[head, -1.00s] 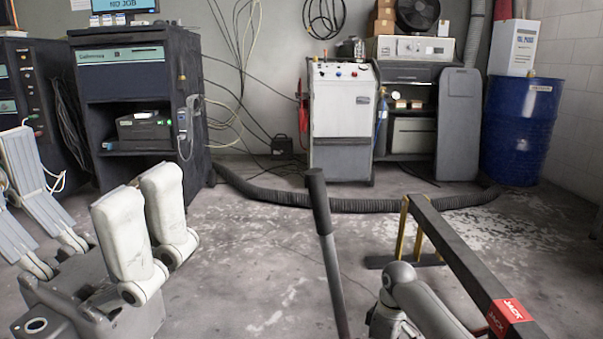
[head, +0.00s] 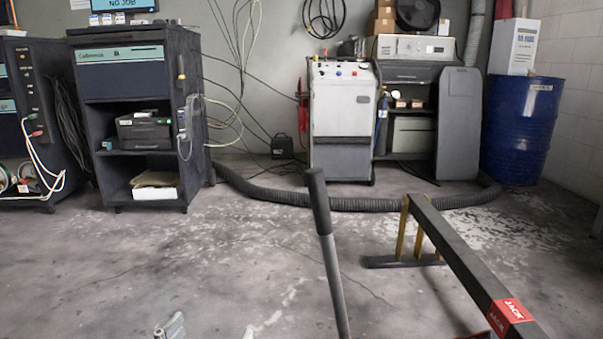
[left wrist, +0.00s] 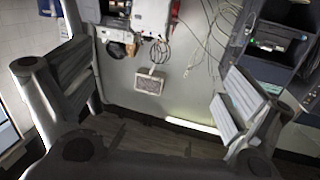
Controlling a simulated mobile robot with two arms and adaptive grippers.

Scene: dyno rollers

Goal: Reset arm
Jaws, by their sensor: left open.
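My left gripper (left wrist: 155,85) shows in the left wrist view with its two ridged grey fingers wide apart. It is open, and nothing is between the fingers. In the head view only a small grey tip (head: 172,326) shows at the bottom edge, likely part of my gripper; the rest is out of frame. My right gripper and arm are not seen in the head view.
A black-handled jack lever (head: 320,205) rises at the bottom centre. A dark beam with a red JACK label (head: 510,311) runs along the right on a yellow-legged stand. Cabinets (head: 128,110), a white machine (head: 342,115) and a blue drum (head: 520,130) line the wall.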

